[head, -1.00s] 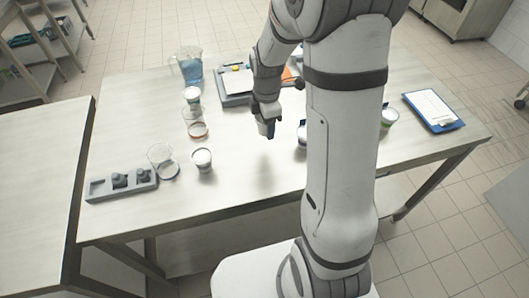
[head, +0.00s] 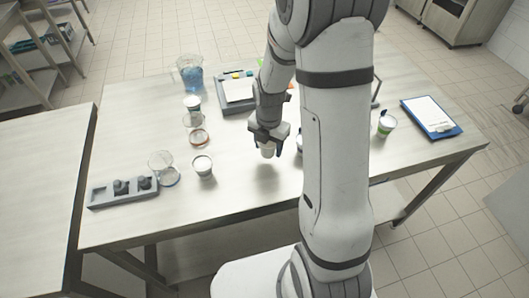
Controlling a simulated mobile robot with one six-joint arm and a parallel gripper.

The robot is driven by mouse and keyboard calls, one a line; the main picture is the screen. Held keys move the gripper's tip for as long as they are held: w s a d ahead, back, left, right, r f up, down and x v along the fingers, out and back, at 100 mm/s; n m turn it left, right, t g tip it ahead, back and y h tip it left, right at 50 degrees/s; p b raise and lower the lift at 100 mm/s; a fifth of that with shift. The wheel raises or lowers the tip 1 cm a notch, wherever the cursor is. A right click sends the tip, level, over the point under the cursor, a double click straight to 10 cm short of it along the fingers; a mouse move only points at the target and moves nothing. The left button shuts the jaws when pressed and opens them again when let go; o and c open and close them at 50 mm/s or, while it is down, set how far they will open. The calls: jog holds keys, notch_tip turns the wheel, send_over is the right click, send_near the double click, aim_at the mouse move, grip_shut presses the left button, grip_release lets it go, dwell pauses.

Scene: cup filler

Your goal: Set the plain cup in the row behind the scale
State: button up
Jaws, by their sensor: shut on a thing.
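My gripper (head: 268,144) is shut on a small white cup (head: 267,151) and holds it above the middle of the table; a shadow lies on the tabletop below. The cup looks plain on the side I see; its upper part is hidden by the gripper. I cannot make out the scale for certain; my arm hides part of the table. A grey flat tray or device (head: 222,107) with a white sheet and coloured bits stands at the back, behind my gripper.
Left of my gripper stand a white cup (head: 202,166), a glass beaker (head: 160,162), a dish (head: 199,137), another cup (head: 192,103) and a blue-filled jug (head: 190,74). A grey weight block (head: 105,196) is front left. A cup (head: 386,125) and clipboard (head: 431,117) are right.

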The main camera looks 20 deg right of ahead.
aim_at(268, 153)
jog(key=shift+f, duration=1.75)
jog(key=shift+f, duration=0.1)
jog(key=shift+f, duration=0.15)
jog(key=o, duration=1)
jog(key=shift+c, duration=0.2)
notch_tip(268, 153, up, 12)
jog(key=shift+r, duration=0.1)
jog(key=shift+s+r+m, duration=0.2)
jog(key=shift+r+m, duration=0.2)
jog(key=shift+r, duration=0.15)
jog(key=s+r+m+t, duration=0.1)
jog(key=s+r+m, duration=0.2)
jog(key=s+m, duration=0.2)
jog(key=s+r+m+t, duration=0.1)
jog(key=s+r+m, duration=0.3)
jog(key=m, duration=0.8)
jog(key=s+a+r+m+t, duration=0.1)
jog(key=s+r+m, duration=0.3)
jog(key=m, duration=0.5)
jog(key=s, duration=0.2)
jog(key=shift+s, duration=0.35)
